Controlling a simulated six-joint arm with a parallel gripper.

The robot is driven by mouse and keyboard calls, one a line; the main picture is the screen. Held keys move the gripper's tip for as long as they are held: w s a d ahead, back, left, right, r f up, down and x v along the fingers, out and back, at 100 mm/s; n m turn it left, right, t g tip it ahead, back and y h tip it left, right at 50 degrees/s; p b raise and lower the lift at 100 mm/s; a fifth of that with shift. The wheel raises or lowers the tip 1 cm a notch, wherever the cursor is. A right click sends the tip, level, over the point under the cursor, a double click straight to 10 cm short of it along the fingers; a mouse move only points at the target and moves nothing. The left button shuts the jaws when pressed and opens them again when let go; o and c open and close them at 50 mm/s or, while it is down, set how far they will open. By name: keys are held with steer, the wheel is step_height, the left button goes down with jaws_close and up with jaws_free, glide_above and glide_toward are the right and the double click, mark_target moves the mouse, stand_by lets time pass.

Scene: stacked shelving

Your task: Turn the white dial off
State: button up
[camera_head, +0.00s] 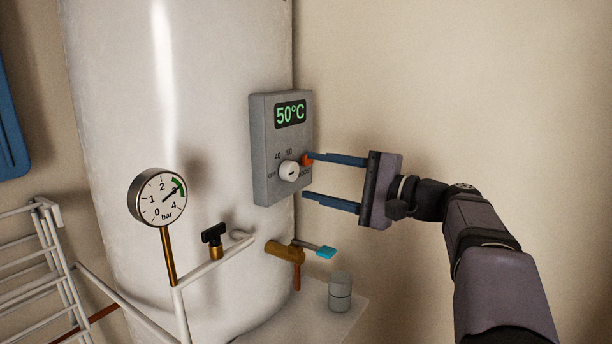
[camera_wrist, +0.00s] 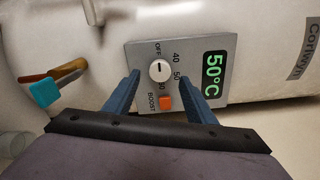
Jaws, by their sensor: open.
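The white dial (camera_head: 289,171) is a small round knob on the front of a grey control box (camera_head: 262,150). In the wrist view, the dial (camera_wrist: 159,70) has a dark mark and is ringed by the labels OFF, 40, 50, 60 and BOOST. I cannot tell for sure which label the mark points to. My gripper (camera_head: 307,177) has two blue fingers, spread apart and empty, pointing at the box from the right. In the wrist view, the fingers of my gripper (camera_wrist: 158,77) lie on either side of the dial. I cannot tell whether they touch the box.
An orange button (camera_wrist: 166,102) sits beside the dial, and a green display (camera_head: 290,114) reads 50°C. Below are a brass valve with a blue lever (camera_head: 326,252) and a grey cylinder (camera_head: 340,291). A pressure gauge (camera_head: 157,197) and black-handled valve (camera_head: 214,234) stand left.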

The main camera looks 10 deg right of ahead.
steer(key=shift+v, duration=1.3)
